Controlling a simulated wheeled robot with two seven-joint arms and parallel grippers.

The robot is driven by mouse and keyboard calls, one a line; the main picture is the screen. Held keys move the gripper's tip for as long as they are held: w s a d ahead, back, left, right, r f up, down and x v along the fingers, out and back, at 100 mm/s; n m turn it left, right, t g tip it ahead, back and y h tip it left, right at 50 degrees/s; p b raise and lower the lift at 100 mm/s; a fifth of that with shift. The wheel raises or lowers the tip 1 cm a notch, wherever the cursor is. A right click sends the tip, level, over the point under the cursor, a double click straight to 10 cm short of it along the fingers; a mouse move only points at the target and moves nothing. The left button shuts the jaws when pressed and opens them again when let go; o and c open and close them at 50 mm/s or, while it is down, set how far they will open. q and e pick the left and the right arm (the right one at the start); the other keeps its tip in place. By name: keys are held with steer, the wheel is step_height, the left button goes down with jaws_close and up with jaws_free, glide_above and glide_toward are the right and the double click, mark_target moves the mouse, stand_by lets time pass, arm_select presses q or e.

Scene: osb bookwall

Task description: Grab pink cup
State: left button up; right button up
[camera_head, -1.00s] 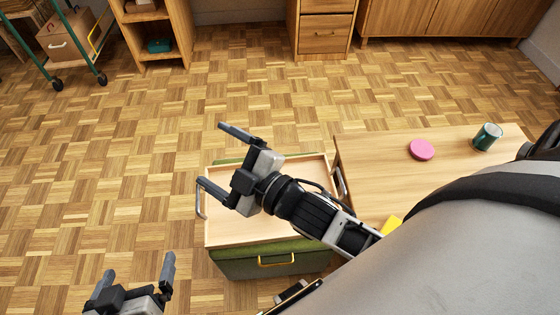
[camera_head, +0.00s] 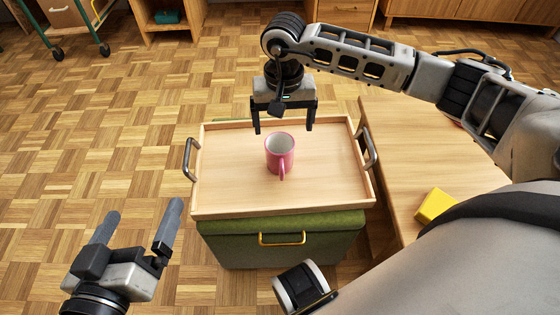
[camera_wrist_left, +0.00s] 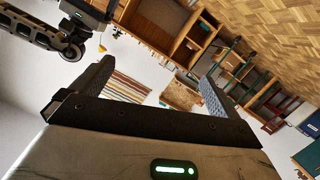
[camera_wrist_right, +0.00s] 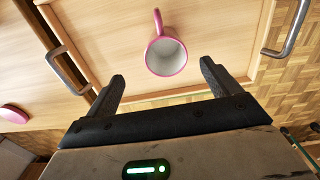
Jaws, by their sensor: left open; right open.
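A pink cup (camera_head: 280,153) with a white inside stands upright in a wooden tray (camera_head: 240,205) in the head view, its handle toward me. The cup also shows in the right wrist view (camera_wrist_right: 166,56), beyond the fingertips and apart from them. My right gripper (camera_head: 283,128) is open and empty, just behind and above the cup, fingers pointing down. It also shows in the right wrist view (camera_wrist_right: 161,75). My left gripper (camera_head: 140,222) is open and empty at the lower left, away from the tray. It also shows in the left wrist view (camera_wrist_left: 160,65).
The tray has metal handles and rests on a green box (camera_head: 300,247) with a yellow handle. A wooden table (camera_head: 420,165) stands to the right with a yellow object (camera_head: 435,206) on it. A pink disc (camera_wrist_right: 14,114) shows in the right wrist view. The floor at left is clear.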

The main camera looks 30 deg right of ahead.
mark_target(280, 158)
step_height(280, 158, down, 8)
steer(key=shift+a+f+b, duration=0.15)
steer(key=shift+f+b, duration=0.1)
steer(key=shift+b, duration=0.95)
steer(key=shift+w+a+f+b, duration=0.1)
steer(key=shift+a+f+b, duration=0.1)
steer(key=shift+f+b, duration=0.75)
step_height(280, 158, down, 3)
steer(key=shift+w+r, duration=0.1)
arm_select(q)
steer(key=r, duration=0.1)
steer(key=r+t+h, duration=0.1)
steer(key=w+r+t, duration=0.1)
steer(key=shift+w+d+h, duration=0.1)
steer(key=shift+d+h, duration=0.15)
steer(key=shift+h, duration=0.15)
arm_select(e)
steer(key=shift+r, duration=0.1)
steer(key=c, duration=1.3)
